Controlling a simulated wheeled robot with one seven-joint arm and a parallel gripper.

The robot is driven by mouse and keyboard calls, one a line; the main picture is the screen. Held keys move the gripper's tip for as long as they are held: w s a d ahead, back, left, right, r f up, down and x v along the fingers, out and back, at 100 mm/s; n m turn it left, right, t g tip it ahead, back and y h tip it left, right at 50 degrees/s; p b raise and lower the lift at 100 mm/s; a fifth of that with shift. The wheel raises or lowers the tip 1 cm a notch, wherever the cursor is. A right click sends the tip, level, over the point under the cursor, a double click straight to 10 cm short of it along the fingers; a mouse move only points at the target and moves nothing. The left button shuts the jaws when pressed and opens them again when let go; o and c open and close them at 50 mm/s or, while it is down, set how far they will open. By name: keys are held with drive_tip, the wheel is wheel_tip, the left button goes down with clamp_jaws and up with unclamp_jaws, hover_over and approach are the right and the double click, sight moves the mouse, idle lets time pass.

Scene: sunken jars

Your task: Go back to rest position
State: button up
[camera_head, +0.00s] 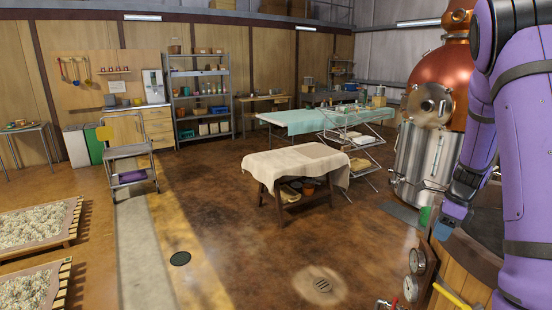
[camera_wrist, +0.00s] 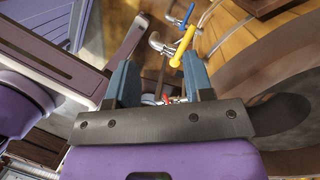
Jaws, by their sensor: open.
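My gripper (camera_wrist: 160,82) shows in the wrist view with its two blue-grey fingers spread apart. Nothing is held between them. A red valve handle (camera_wrist: 167,99) shows in the gap, beyond the fingers. In the head view my purple arm hangs down the right side, and the blue end of my gripper (camera_head: 450,217) is low at the right, above the wooden vat (camera_head: 470,262). The vat is partly hidden behind my arm. I cannot tell the exact distance between the gripper and the vat.
Gauges (camera_head: 417,261) and a yellow handle (camera_head: 452,297) are on the vat's side. A copper still (camera_head: 440,85) stands behind my arm. A cloth-covered table (camera_head: 297,165) stands mid-room. Open floor lies left of it, with raised beds (camera_head: 38,226) at the far left.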

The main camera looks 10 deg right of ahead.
drive_tip(key=s+a+r+n+t, duration=0.1)
drive_tip(key=s+a+r+n, duration=0.2)
drive_tip(key=a+r+n, duration=0.45)
drive_tip(key=s+a+r+n+t, duration=0.1)
drive_tip(key=s+a+r+n, duration=0.3)
drive_tip(key=a+r, duration=0.55)
drive_tip(key=s+a+r+n+t+h, duration=0.1)
drive_tip(key=s+a+r+n, duration=0.3)
drive_tip(key=s+n, duration=0.4)
drive_tip(key=s+a+r+n+t+h, duration=0.1)
drive_tip(key=s+a+r+n, duration=0.2)
drive_tip(key=s+a+n, duration=0.2)
drive_tip(key=shift+s+a+r+n+t+h, duration=0.15)
drive_tip(key=shift+s+r+n+t+h, duration=0.2)
drive_tip(key=shift+s+n, duration=1.15)
drive_tip(key=shift+s, duration=0.1)
